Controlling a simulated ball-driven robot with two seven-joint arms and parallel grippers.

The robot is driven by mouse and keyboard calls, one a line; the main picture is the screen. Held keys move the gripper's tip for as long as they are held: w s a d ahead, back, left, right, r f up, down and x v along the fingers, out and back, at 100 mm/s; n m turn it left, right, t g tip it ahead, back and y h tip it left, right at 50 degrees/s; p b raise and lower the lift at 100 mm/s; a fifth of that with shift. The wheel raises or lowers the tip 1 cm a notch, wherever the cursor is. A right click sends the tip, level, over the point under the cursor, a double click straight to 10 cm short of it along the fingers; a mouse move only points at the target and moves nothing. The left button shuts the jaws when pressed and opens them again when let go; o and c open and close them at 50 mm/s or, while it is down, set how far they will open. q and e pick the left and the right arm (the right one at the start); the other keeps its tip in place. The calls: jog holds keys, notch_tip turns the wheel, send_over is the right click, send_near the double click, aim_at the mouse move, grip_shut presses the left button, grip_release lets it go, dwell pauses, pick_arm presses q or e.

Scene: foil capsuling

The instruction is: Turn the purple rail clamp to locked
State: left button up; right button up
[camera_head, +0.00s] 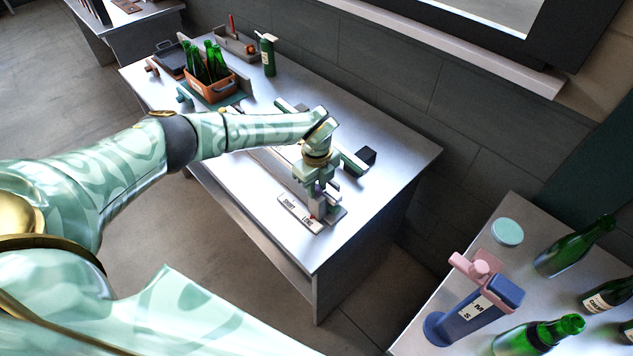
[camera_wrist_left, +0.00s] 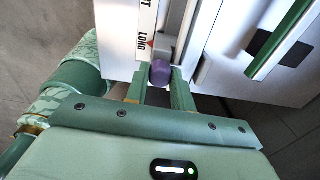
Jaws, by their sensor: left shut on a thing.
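The purple rail clamp shows as a small rounded purple knob (camera_wrist_left: 160,72) in the left wrist view, at the lower end of a metal rail (camera_wrist_left: 178,38). My left gripper (camera_wrist_left: 161,88) is shut on this knob, one finger on each side. In the head view my left gripper (camera_head: 318,192) points down at the near end of the rail on the middle table and mostly hides the clamp. A white scale plate (camera_head: 299,213) beside the rail reads SHORT and LONG; a red pointer (camera_wrist_left: 150,44) is by LONG. My right gripper is not in view.
A dark block (camera_head: 366,155) lies right of my gripper. The right bench holds a blue device (camera_head: 466,313) with a pink knob (camera_head: 481,267) and several green bottles.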

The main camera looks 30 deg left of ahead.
aim_at(317, 188)
pick_arm(q)
jog(key=shift+w+r+n, duration=0.1)
jog(key=shift+n, duration=0.2)
jog(key=o, duration=1)
notch_tip(317, 188, up, 16)
jog(key=shift+p, duration=0.35)
jog(key=shift+r, duration=0.1)
